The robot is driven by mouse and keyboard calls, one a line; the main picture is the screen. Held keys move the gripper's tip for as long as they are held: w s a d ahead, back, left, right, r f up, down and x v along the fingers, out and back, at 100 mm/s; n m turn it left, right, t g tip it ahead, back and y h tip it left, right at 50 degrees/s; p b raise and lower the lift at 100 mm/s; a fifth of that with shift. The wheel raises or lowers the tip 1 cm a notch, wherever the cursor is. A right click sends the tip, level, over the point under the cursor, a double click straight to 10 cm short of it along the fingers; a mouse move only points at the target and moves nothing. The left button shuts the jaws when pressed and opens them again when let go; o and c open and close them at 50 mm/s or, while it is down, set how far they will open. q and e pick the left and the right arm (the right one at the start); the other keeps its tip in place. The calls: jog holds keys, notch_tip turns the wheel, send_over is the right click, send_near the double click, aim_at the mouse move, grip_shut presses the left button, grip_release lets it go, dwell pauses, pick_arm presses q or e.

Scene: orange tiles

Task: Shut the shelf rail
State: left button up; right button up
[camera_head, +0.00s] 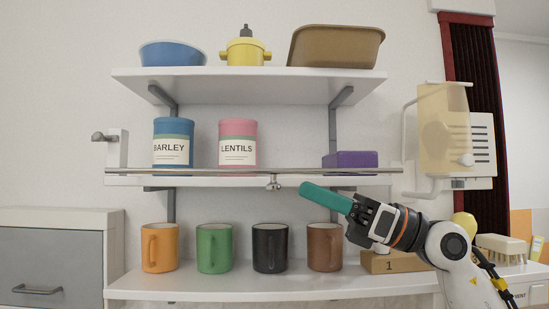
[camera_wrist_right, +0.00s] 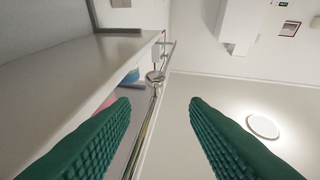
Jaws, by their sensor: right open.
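The shelf rail (camera_head: 225,171) is a thin metal bar running across the front of the middle shelf (camera_head: 140,181). A small metal fitting (camera_head: 274,182) hangs at the rail's middle. My right gripper (camera_head: 304,190), with green fingers, is just right of and slightly below this fitting, apart from it. In the right wrist view the gripper (camera_wrist_right: 160,103) is open and empty, with the rail (camera_wrist_right: 146,128) and the round fitting (camera_wrist_right: 155,76) showing between and beyond its fingers. My left gripper is not in view.
A barley tin (camera_head: 173,142), a lentils tin (camera_head: 238,143) and a purple box (camera_head: 350,160) stand behind the rail. Several mugs line the lower shelf (camera_head: 200,287). A dispenser (camera_head: 443,128) hangs on the wall at right. A wooden block (camera_head: 395,263) lies below my right arm.

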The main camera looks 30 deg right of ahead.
aim_at(274, 174)
jog(key=p+x, duration=0.1)
jog(key=x, duration=0.1)
jog(key=p+x, duration=0.1)
jog(key=x, duration=0.1)
jog(key=shift+w+d, duration=0.2)
jog(key=shift+d, duration=0.05)
jog(key=p+x, duration=0.2)
jog(key=shift+w+a+r, duration=0.15)
jog(key=shift+a, duration=0.2)
jog(key=shift+w+a+p, duration=0.25)
jog(key=shift+a+p, duration=0.05)
jog(key=shift+p, duration=0.2)
jog(key=shift+w, duration=0.1)
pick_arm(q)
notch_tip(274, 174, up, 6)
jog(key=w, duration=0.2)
pick_arm(e)
grip_shut()
